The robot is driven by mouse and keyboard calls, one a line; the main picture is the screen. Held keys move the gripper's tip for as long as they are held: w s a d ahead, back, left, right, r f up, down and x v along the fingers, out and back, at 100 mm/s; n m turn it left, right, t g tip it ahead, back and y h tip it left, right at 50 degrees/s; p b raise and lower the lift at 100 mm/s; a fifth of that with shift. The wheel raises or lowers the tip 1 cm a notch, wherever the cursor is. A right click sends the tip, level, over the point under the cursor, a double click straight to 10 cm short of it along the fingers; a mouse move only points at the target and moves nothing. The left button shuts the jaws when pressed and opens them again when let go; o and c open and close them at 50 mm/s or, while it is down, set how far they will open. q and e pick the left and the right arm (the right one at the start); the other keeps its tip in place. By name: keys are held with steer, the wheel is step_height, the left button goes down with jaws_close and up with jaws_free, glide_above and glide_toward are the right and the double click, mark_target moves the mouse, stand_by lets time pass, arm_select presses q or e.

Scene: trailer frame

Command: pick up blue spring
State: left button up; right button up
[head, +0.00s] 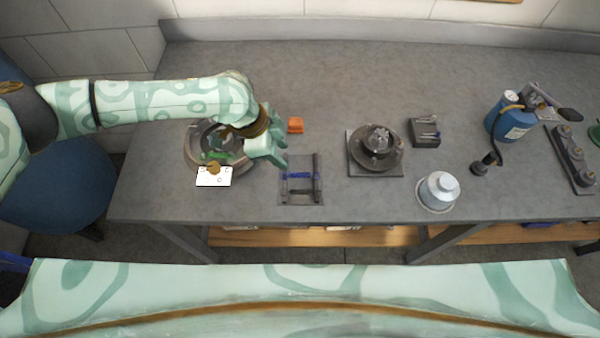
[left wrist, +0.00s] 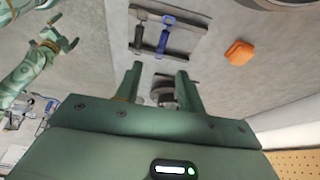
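The blue spring (head: 299,176) lies across a dark two-rail holder (head: 316,170) on the grey workbench. In the left wrist view the blue spring (left wrist: 163,38) spans the rails, beside a dark rod-like piece (left wrist: 138,36). My left gripper (head: 279,150) is above the bench, behind and left of the holder in the head view. In the left wrist view its two fingers (left wrist: 160,72) are apart, and neither touches the spring. A mint hand, which looks like my right gripper (left wrist: 62,34), shows at the upper left there with its fingers spread. It is outside the head view.
An orange block (head: 295,125) sits behind the holder. A dark round drum (head: 190,148) and white card (head: 213,177) lie to the left. A hub on a plate (head: 360,165), a dark box (head: 424,138), a metal canister (head: 438,190) and a blue gas bottle (head: 508,120) stand right.

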arm_select(q)
glide_toward(299, 173)
steer(key=shift+w+d+f+b, duration=0.15)
steer(key=shift+d+f, duration=0.05)
steer(key=shift+f, duration=0.2)
steer(key=shift+w+d+f+b, duration=0.15)
steer(key=shift+d+f, duration=0.05)
steer(key=shift+f, duration=0.25)
steer(key=shift+s+d+f, duration=0.1)
steer(key=shift+d+f, duration=0.15)
steer(key=shift+f, duration=0.3)
steer(key=x, duration=0.2)
steer(key=b+x, duration=0.1)
steer(key=x, duration=0.2)
steer(key=shift+s+a+f, duration=0.1)
steer(key=shift+s, duration=0.1)
arm_select(e)
steer(key=shift+w+f, duration=0.35)
steer(key=shift+f, duration=0.2)
steer(key=shift+w+f, duration=0.3)
steer(key=shift+f, duration=0.2)
arm_select(q)
jaws_close()
arm_select(e)
steer(key=shift+a, duration=0.1)
